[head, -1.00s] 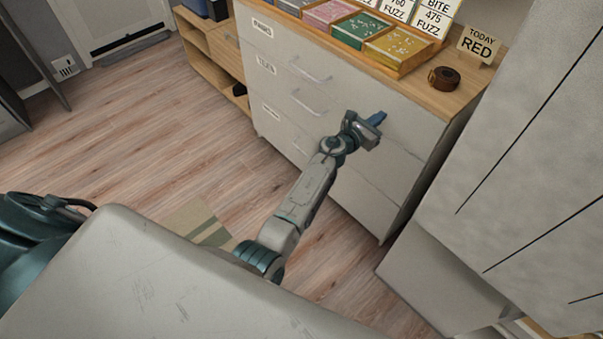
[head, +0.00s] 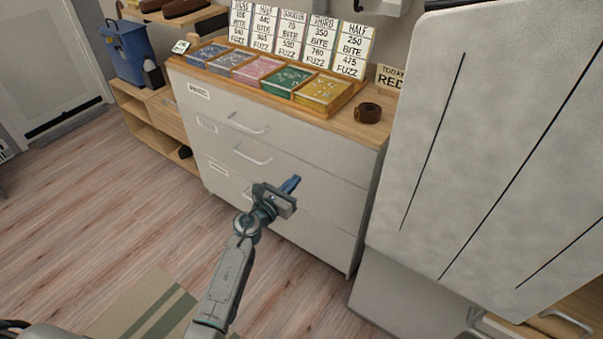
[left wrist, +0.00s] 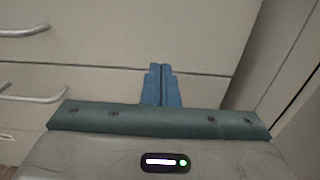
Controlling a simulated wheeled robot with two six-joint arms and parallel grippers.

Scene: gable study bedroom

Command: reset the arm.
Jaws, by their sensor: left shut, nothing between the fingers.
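My left arm comes up from the bottom in the head view. Its left gripper (head: 290,185) is in front of the white drawer cabinet (head: 310,190), right of the drawer handles. The blue fingers are together and empty. In the left wrist view the two fingers (left wrist: 162,85) also lie side by side with nothing between them, pointing at the drawer fronts. I cannot tell the exact gap to the cabinet. My right gripper is not in view.
The cabinet top holds several coloured boxes, such as a yellow one (head: 326,92), a brown roll (head: 368,112) and lettered cards (head: 341,45). A grey panelled surface (head: 480,150) stands close at right. Wooden floor (head: 90,220) is open at left, with a striped rug (head: 140,310).

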